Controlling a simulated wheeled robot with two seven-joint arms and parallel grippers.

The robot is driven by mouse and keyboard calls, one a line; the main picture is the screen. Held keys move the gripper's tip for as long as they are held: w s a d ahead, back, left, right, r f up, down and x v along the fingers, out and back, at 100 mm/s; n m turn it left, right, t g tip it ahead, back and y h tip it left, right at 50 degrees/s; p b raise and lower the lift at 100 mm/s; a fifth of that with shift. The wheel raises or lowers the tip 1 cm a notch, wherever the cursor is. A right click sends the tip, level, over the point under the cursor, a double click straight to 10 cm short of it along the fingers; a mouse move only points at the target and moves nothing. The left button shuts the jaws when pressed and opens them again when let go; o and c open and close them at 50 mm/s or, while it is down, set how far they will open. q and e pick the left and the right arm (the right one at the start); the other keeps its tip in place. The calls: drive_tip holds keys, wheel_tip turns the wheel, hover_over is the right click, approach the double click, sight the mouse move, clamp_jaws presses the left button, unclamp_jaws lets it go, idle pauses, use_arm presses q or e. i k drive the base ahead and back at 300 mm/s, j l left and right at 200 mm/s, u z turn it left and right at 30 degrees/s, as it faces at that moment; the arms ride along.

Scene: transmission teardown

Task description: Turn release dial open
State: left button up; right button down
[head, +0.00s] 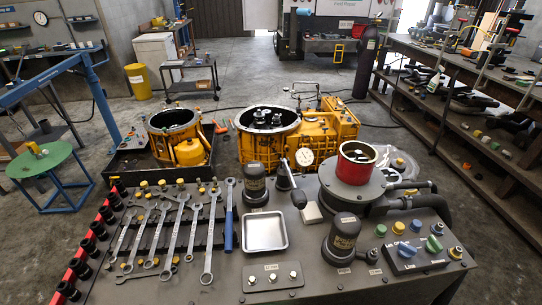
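A control box (415,253) sits at the right end of the grey bench, with a blue knob (407,249) and a green knob (433,243) on its top. Several more small knobs, yellow, green and blue, stand in a row behind it, including a yellow knob (398,228). Neither of my grippers shows in this view.
Wrenches (208,235), a metal tray (264,231) and a dark cylindrical unit (341,240) occupy the bench. A red-rimmed cylinder (355,163) rises near the knobs, with dark hoses beside it. Yellow transmission housings (323,130) stand behind. A loaded shelf (470,130) lines the right.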

sight(432, 246)
drive_tip(key=k+z, duration=0.1)
drive_tip(key=z, duration=1.35)
